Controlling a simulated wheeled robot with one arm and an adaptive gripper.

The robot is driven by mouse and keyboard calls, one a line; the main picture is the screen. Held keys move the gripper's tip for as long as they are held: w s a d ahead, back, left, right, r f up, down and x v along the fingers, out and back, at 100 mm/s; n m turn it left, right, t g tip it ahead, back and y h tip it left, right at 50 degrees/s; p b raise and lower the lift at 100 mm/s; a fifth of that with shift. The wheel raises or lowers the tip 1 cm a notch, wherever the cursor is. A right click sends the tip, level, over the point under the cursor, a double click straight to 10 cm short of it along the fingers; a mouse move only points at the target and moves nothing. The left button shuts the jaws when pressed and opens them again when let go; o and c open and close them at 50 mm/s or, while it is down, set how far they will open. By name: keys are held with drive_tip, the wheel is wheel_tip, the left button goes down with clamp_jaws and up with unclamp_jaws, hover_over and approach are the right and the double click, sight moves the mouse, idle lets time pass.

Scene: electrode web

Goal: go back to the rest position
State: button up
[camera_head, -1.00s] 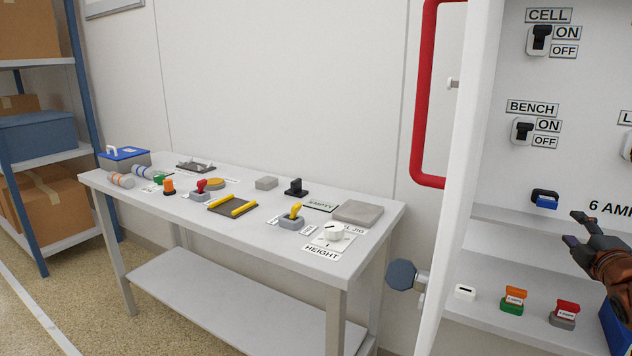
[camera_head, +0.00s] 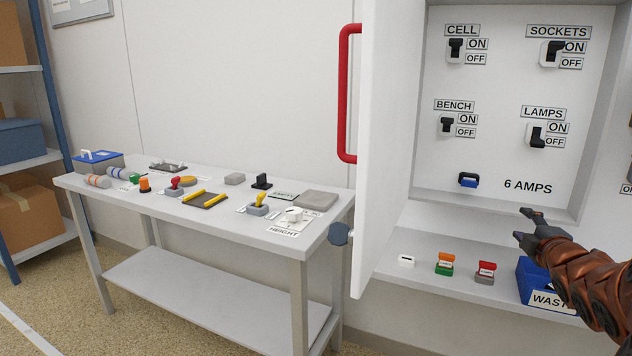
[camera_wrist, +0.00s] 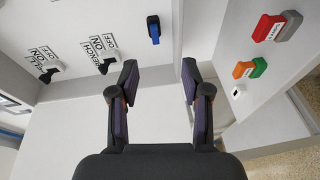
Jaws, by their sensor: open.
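My gripper (camera_head: 527,227) is at the right of the head view, in front of the open cabinet, near its lower ledge. Its two fingers are apart with nothing between them, as the wrist view (camera_wrist: 158,95) also shows. The cabinet's back panel (camera_head: 440,155) carries switches marked CELL, SOCKETS, BENCH and LAMPS. A blue and black piece (camera_head: 468,180) sits low on the panel beside the label 6 AMPS; it also shows in the wrist view (camera_wrist: 153,30). My gripper is apart from all of these.
The open white cabinet door (camera_head: 385,150) with a red handle (camera_head: 343,95) stands left of the cabinet. A green and orange block (camera_head: 445,264), a red and grey block (camera_head: 486,273) and a blue WASTE bin (camera_head: 530,285) are on the ledge. A cluttered bench (camera_head: 330,235) stands left.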

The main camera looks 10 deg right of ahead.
drive_tip(key=s+a+r+m+g+y+p, duration=0.1)
drive_tip(key=s+a+m+g+p, duration=0.3)
drive_tip(key=a+p, duration=0.45)
drive_tip(key=s+a+r+m+g+y+p, duration=0.1)
drive_tip(key=s+a+m+g+p, duration=0.35)
drive_tip(key=a, duration=0.75)
drive_tip(key=s+a+r+m+g+y+p, duration=0.2)
drive_tip(key=s+a+g+p, duration=0.2)
drive_tip(key=s+a, duration=0.6)
drive_tip(key=s+a+r+m+g+y+p, duration=0.2)
drive_tip(key=s+a+g+p, duration=0.3)
drive_tip(key=s+a, duration=0.5)
drive_tip(key=shift+s+a+r+p, duration=0.25)
drive_tip(key=shift+s+r+p, duration=0.1)
drive_tip(key=shift+s+p, duration=0.65)
drive_tip(key=shift+w, duration=0.15)
